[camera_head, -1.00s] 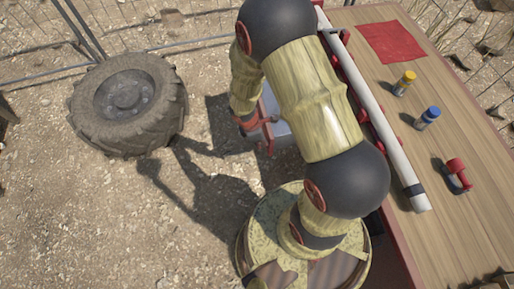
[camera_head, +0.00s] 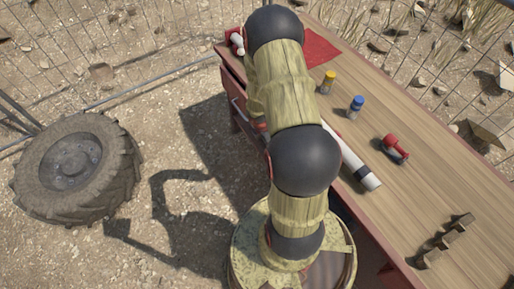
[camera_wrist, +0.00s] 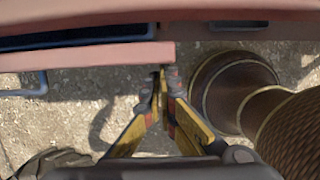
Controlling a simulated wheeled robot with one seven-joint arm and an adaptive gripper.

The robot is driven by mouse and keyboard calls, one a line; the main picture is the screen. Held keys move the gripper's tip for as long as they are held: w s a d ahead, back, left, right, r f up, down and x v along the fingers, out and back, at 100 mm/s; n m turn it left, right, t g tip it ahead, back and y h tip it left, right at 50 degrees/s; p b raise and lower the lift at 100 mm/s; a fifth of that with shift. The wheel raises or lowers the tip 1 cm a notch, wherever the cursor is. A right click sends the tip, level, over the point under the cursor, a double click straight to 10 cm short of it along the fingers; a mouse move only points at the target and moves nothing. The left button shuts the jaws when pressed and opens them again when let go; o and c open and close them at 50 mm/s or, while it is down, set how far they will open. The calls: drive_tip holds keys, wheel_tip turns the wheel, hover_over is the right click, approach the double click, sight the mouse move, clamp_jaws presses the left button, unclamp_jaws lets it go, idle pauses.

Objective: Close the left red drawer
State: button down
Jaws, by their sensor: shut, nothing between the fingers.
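In the wrist view, a red drawer front (camera_wrist: 80,57) crosses the left half and stands out from the workbench. A dark gap (camera_wrist: 75,39) shows behind it, so the drawer is partly open. A blue handle (camera_wrist: 25,86) hangs at its left. My gripper (camera_wrist: 166,76) is shut and empty, its tips at the right end of the drawer front. I cannot tell whether they touch it. In the head view, my arm hides the gripper and most of the drawer side of the workbench (camera_head: 440,190).
On the bench are a red cloth (camera_head: 318,47), a yellow-topped can (camera_head: 328,82), a blue-topped can (camera_head: 356,106), a red tool (camera_head: 394,148), a long white tube (camera_head: 352,165) and a brown notched piece (camera_head: 446,240). A large tire (camera_head: 72,170) lies left on open dirt. A wire fence runs behind.

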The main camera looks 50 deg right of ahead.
drive_tip(key=shift+s+d+p, duration=0.2)
drive_tip(key=shift+s+d, duration=0.05)
drive_tip(key=shift+d, duration=0.6)
drive_tip(key=shift+s+d+p, duration=0.15)
drive_tip(key=shift+s+d, duration=0.1)
drive_tip(key=shift+d, duration=0.6)
drive_tip(key=shift+w, duration=0.1)
